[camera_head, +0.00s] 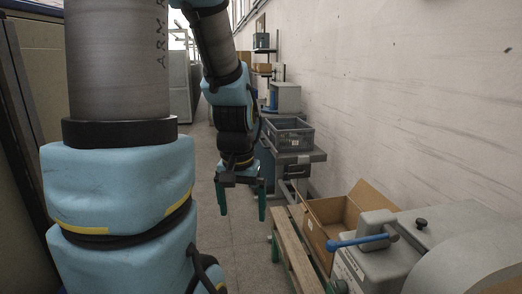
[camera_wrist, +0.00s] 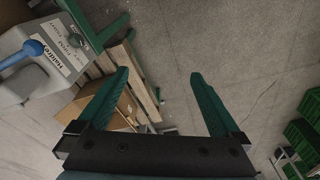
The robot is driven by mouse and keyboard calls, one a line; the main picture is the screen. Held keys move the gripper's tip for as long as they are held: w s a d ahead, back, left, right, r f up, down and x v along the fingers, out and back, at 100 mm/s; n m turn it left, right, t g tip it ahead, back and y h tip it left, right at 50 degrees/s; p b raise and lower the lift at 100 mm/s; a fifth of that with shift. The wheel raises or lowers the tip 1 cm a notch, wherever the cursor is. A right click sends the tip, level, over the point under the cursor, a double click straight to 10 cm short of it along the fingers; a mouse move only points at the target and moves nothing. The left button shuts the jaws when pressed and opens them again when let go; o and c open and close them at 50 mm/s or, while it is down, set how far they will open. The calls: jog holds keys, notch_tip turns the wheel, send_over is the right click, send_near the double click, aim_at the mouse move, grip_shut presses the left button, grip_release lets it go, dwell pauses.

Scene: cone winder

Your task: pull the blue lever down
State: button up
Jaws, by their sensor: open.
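The blue lever (camera_head: 358,241) sticks out to the left from the grey winder machine (camera_head: 385,262) at the lower right of the head view. It lies nearly level, with a rounded blue end. In the wrist view the blue lever (camera_wrist: 24,52) is at the upper left edge, on the labelled grey machine (camera_wrist: 50,75). My gripper (camera_head: 241,211) hangs with its green fingers pointing down, beyond and to the left of the lever. My gripper (camera_wrist: 160,75) is open and empty in the wrist view, apart from the lever.
An open cardboard box (camera_head: 345,208) stands behind the machine. A wooden slatted bench (camera_head: 293,250) runs along its left side. A grey crate (camera_head: 288,134) sits on a cabinet farther back. Green crates (camera_wrist: 303,130) show at the right of the wrist view. The floor (camera_head: 240,255) below my gripper is clear.

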jog(key=shift+s+a+f+n, duration=0.3)
jog(key=shift+a+n, duration=0.1)
jog(key=shift+a, duration=0.25)
jog(key=shift+s+a+f+n, duration=0.3)
jog(key=shift+a+n, duration=0.1)
jog(key=shift+a, duration=0.2)
